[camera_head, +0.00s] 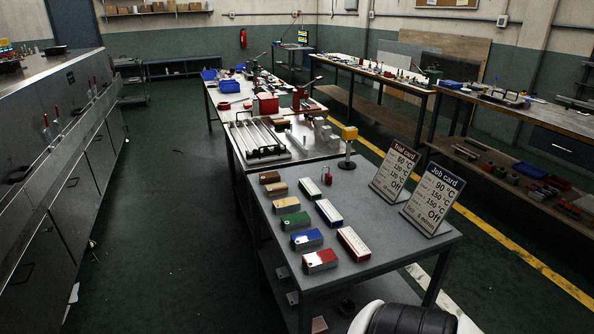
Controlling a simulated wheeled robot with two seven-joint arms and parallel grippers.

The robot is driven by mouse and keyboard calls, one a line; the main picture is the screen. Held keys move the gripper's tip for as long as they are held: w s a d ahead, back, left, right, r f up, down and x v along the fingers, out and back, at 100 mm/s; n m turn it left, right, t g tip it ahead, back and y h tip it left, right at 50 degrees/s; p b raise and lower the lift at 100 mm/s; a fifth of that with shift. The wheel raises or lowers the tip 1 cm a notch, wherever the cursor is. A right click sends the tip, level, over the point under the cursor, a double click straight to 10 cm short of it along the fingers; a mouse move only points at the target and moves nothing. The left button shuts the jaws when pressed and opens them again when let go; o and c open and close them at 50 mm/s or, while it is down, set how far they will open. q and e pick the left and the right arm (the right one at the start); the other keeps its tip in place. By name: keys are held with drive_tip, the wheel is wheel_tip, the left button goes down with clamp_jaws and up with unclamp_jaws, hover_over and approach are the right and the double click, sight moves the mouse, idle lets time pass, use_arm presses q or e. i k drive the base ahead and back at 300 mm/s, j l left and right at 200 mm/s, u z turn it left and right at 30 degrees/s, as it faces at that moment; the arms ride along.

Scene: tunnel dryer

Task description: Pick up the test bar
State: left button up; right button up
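No object is marked as the test bar, and I cannot tell which one it is. On the near grey table (375,258), small blocks stand in a left row: a brown block (269,178), a tan block (277,189), a green-fronted block (295,222), a blue-fronted block (307,239) and a red-fronted block (320,261). Neither of my grippers is in view.
A trial card (395,170) and a job card (434,200) stand at the table's right. A yellow-topped stand (348,146) and a metal rod rack (258,138) are behind. A long metal cabinet (75,190) is at left. The floor aisle (175,220) between is open.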

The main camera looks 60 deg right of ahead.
sight(307, 184)
drive_tip(key=z, duration=2.05)
drive_tip(key=i+z, duration=0.85)
drive_tip(key=k+j, duration=0.05)
drive_tip(key=k, duration=0.05)
